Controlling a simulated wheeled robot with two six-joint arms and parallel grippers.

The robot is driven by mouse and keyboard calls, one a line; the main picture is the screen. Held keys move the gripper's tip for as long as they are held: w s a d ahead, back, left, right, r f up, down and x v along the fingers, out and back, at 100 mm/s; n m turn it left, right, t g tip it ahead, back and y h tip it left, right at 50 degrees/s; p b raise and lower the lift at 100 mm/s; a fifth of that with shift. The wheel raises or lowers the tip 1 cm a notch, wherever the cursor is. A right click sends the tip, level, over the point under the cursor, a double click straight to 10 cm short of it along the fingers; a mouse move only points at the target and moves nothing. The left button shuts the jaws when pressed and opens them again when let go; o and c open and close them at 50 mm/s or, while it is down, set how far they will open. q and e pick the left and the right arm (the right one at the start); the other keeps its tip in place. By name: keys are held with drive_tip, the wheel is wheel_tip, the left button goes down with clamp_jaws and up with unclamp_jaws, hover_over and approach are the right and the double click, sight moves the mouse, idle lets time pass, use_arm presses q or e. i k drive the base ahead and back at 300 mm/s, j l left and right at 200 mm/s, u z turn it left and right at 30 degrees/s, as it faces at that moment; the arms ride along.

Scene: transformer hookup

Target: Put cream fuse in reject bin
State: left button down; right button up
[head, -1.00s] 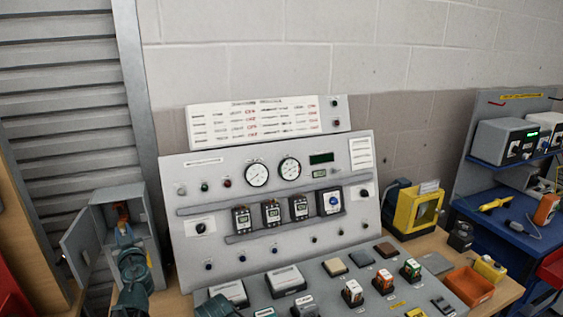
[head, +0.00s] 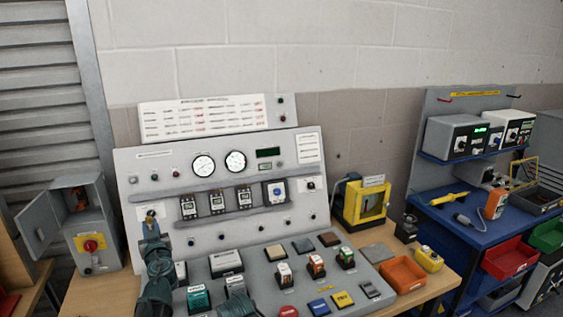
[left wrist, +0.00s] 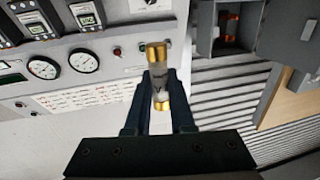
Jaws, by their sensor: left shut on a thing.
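The fuse (left wrist: 157,75), pale with brass-coloured end caps, is clamped between the fingers of my left gripper (left wrist: 160,100) in the left wrist view. In the head view my left gripper (head: 150,228) is raised in front of the left part of the grey panel, with the fuse (head: 150,214) small at its tip. An orange open bin (head: 403,275) sits at the right end of the wooden table. No reject label is readable on either. My right gripper's fingers do not show.
The grey panel (head: 290,150) carries gauges and breakers. Its sloped desk holds several relays and blocks. A yellow-framed box (head: 366,203) and a yellow bottle-like item (head: 428,259) stand near the orange bin. An open grey cabinet (head: 88,225) stands at left.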

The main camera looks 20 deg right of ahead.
sight(402, 278)
drive_tip(key=l+z, duration=0.25)
drive_tip(key=l, duration=0.85)
drive_tip(key=l+z, duration=0.25)
drive_tip(key=l, duration=0.85)
drive_tip(key=i+l+z, duration=0.1)
drive_tip(key=l, duration=0.3)
drive_tip(key=i+l+z, duration=0.1)
drive_tip(key=l, duration=0.3)
drive_tip(key=i+l, duration=0.2)
drive_tip(key=l, duration=0.2)
drive_tip(key=i+l+z, duration=0.15)
drive_tip(key=l, duration=0.25)
drive_tip(key=i+l+z, duration=0.1)
drive_tip(key=l, duration=0.3)
drive_tip(key=i+l, duration=0.15)
drive_tip(key=l, duration=0.25)
drive_tip(key=i+l, duration=0.15)
drive_tip(key=l, duration=0.2)
